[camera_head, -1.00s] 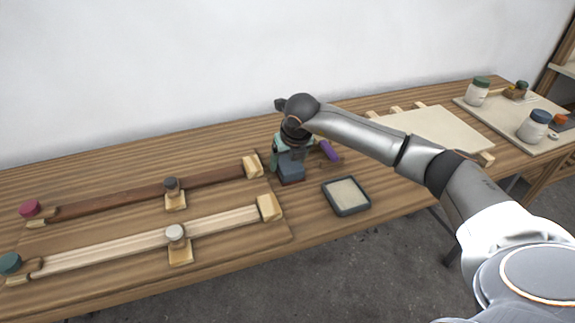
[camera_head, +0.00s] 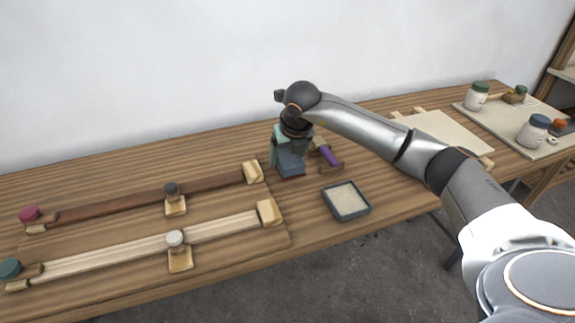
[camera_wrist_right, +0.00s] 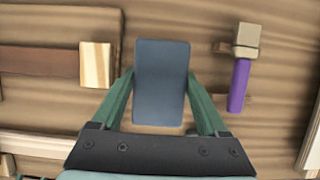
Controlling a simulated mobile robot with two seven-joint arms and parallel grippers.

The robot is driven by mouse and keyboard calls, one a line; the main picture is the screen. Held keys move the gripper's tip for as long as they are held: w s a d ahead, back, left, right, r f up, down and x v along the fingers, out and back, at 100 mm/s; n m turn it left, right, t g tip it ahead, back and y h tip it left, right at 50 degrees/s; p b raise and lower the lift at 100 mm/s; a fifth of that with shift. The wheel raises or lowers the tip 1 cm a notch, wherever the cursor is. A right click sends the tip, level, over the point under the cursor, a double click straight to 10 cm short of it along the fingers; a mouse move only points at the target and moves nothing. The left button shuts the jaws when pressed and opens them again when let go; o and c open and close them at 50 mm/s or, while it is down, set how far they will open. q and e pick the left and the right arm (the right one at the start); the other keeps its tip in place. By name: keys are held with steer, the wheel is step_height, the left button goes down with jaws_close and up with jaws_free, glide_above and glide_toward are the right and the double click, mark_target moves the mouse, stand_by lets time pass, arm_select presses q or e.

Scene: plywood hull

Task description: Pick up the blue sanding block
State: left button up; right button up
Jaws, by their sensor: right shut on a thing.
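The blue sanding block (camera_head: 291,163) is on the workbench near the middle in the head view, with a brownish layer at its bottom edge. My right gripper (camera_head: 292,150) comes down over it from above. In the right wrist view the block (camera_wrist_right: 161,82) lies between the two green fingers of my right gripper (camera_wrist_right: 161,100), which are shut on its sides. Whether the block touches the bench or hangs slightly above it is hard to tell. My left gripper is not in view.
A purple-handled tool (camera_head: 329,156) lies close right of the block. A dark-rimmed shallow tray (camera_head: 365,211) sits in front. Two clamped wooden strips (camera_head: 130,207) lie to the left. Boards and jars (camera_head: 476,97) stand at the right. A white wall is behind.

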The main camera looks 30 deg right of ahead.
steer(key=s+a+r, duration=0.6)
steer(key=s+r, duration=0.4)
steer(key=s, duration=0.2)
steer(key=shift+s+a+b, duration=0.2)
steer(key=shift+a+b, duration=0.1)
steer(key=shift+b, duration=0.1)
